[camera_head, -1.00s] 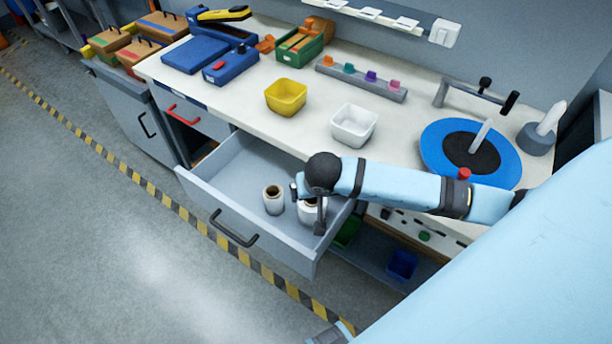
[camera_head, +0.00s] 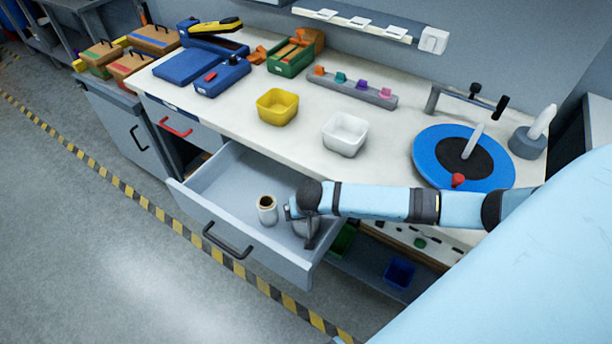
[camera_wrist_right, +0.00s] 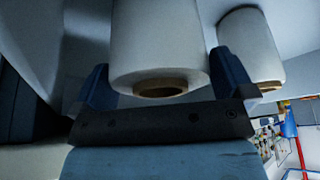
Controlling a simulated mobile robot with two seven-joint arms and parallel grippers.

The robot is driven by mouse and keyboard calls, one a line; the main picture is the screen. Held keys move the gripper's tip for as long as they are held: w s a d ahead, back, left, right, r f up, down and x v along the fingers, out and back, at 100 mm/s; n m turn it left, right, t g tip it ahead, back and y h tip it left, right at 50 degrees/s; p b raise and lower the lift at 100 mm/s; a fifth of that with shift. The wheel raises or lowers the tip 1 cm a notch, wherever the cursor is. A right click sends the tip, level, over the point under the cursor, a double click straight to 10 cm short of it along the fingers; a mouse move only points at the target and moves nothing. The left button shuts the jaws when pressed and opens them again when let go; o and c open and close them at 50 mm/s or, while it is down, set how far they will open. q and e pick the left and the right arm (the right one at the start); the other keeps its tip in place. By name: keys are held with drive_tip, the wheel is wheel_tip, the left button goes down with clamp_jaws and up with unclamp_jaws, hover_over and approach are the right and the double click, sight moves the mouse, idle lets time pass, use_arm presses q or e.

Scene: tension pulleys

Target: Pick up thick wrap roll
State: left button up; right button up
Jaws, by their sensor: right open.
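The thick wrap roll (camera_wrist_right: 158,40) is white with a brown core. In the right wrist view it stands between the two blue fingers of my right gripper (camera_wrist_right: 165,80), which is open around it. In the head view my right gripper (camera_head: 306,230) is low in the open drawer, and the wrist and fingers hide the thick roll. A narrower white roll (camera_head: 267,211) stands upright in the drawer just left of the gripper. It also shows at the right in the wrist view (camera_wrist_right: 250,45), outside the fingers. My left gripper is not in view.
The grey drawer (camera_head: 192,193) is pulled out below the workbench (camera_head: 230,105). Its front wall and right side are close to my gripper. On the bench stand a yellow bin (camera_head: 278,107), a white bin (camera_head: 345,134) and a blue disc (camera_head: 428,160). The drawer's left part is clear.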

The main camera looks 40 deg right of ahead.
drive_tip(key=c, duration=0.9)
